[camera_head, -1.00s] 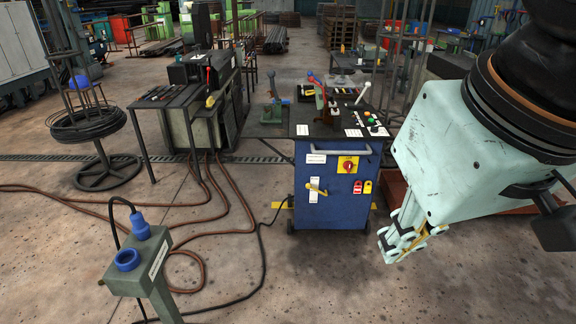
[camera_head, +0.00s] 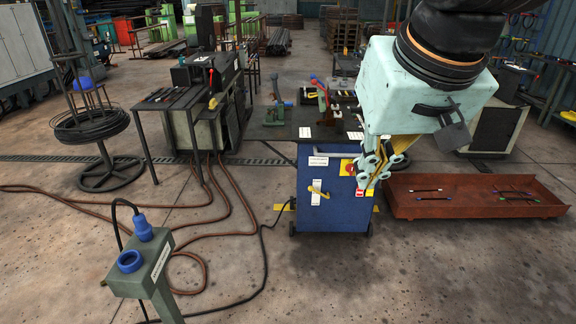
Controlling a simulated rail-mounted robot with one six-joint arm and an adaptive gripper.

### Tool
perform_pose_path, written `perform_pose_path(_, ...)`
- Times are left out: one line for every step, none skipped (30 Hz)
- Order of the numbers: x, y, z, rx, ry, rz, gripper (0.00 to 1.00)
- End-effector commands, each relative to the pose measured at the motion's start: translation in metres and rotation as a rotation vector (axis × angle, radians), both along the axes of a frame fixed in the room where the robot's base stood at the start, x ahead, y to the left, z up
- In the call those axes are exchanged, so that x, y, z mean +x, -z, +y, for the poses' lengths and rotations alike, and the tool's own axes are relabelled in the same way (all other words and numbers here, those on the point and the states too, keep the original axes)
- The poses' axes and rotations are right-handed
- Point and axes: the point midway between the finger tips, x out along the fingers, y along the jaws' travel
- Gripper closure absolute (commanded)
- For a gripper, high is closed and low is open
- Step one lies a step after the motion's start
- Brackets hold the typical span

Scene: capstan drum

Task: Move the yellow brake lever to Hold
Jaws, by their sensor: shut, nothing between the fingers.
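The yellow brake lever (camera_head: 317,189) sits on a white label plate on the front of the blue cabinet (camera_head: 325,218). Its handle slants, with one end at the upper left of the plate; the label text is too small to read. My gripper (camera_head: 366,190) is shut and empty, pointing down, to the right of the lever and apart from it in the picture.
A rust-red tray (camera_head: 430,207) lies on the floor at the right. A green post with a blue socket (camera_head: 150,283) stands at front left. Hoses cross the floor at left. Floor before the cabinet is clear.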

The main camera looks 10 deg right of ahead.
Motion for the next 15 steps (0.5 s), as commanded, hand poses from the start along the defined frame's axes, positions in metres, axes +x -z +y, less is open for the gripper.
perform_pose_path(0.012,-0.001,-0.002,0.001,0.008,-0.006,1.00)
perform_pose_path(0.019,-0.001,-0.003,0.002,0.012,-0.010,1.00)
perform_pose_path(0.028,-0.002,-0.004,0.002,0.018,-0.018,1.00)
perform_pose_path(0.035,-0.002,-0.005,0.003,0.022,-0.022,1.00)
perform_pose_path(0.042,-0.002,-0.006,0.004,0.026,-0.027,1.00)
perform_pose_path(0.051,-0.003,-0.008,0.005,0.032,-0.035,1.00)
perform_pose_path(0.058,-0.003,-0.009,0.006,0.037,-0.039,1.00)
perform_pose_path(0.065,-0.003,-0.010,0.007,0.040,-0.045,1.00)
perform_pose_path(0.074,-0.003,-0.011,0.008,0.046,-0.052,1.00)
perform_pose_path(0.081,-0.003,-0.012,0.008,0.050,-0.056,1.00)
perform_pose_path(0.088,-0.004,-0.013,0.009,0.053,-0.063,1.00)
perform_pose_path(0.097,-0.004,-0.015,0.010,0.059,-0.070,1.00)
perform_pose_path(0.104,-0.004,-0.016,0.011,0.063,-0.074,1.00)
perform_pose_path(0.111,-0.003,-0.017,0.012,0.067,-0.080,1.00)
perform_pose_path(0.120,-0.003,-0.018,0.013,0.073,-0.086,1.00)
